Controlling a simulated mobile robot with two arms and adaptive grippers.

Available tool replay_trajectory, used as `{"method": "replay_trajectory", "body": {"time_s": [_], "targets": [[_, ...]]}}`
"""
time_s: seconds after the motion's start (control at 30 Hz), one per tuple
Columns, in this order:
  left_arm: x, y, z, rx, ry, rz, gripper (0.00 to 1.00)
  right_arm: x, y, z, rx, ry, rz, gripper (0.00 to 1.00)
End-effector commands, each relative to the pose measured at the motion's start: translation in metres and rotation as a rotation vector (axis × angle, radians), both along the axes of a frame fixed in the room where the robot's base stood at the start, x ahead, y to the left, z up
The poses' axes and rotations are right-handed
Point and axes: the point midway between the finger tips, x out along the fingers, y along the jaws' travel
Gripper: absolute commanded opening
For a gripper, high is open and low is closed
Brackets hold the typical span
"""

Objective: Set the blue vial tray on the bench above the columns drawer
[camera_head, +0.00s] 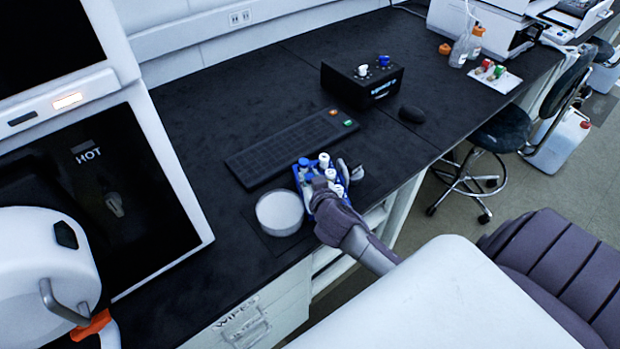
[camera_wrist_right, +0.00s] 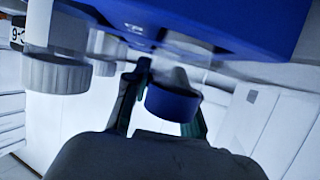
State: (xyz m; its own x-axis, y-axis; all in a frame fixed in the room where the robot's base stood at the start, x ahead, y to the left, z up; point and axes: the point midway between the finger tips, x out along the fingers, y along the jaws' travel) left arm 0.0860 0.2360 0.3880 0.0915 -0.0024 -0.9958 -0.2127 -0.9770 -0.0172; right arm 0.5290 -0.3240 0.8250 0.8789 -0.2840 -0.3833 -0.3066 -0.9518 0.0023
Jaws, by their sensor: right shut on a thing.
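The blue vial tray (camera_head: 303,184) is at the bench's near edge in the head view, with several white-capped vials and a blue-capped one in it. In the right wrist view the blue tray (camera_wrist_right: 240,22) fills the top, and a blue cap (camera_wrist_right: 172,103) shows between the fingers (camera_wrist_right: 165,92). I cannot tell whether the tray touches the bench. My left gripper is not in view. No drawer label reading columns is legible.
A white round tub (camera_head: 280,212) stands right beside the tray on the left. A dark keyboard-like panel (camera_head: 290,147) lies behind it, and a black box (camera_head: 362,88) stands farther back. A drawer labelled WIPES (camera_head: 240,318) is below the bench front. The black bench (camera_head: 225,240) is bare left of the tub.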

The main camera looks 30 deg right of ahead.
Motion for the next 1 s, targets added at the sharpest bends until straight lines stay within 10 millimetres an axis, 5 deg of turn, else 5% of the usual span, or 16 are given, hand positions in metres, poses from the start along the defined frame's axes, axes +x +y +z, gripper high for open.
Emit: {"method": "replay_trajectory", "body": {"time_s": [0.07,0.1,0.23,0.63,1.0], "targets": [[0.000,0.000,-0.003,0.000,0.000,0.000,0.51,0.000,0.000,-0.002,-0.001,-0.003,0.000,0.00],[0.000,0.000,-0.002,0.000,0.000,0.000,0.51,0.000,0.000,-0.003,0.000,0.000,0.000,0.29],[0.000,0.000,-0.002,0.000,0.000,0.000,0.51,0.000,0.000,-0.002,0.000,0.001,0.000,0.50],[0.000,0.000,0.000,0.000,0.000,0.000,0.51,-0.004,0.001,0.001,0.001,0.001,0.001,0.50],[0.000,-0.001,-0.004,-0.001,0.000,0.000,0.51,-0.069,0.022,0.028,0.004,0.002,0.000,0.50]]}}
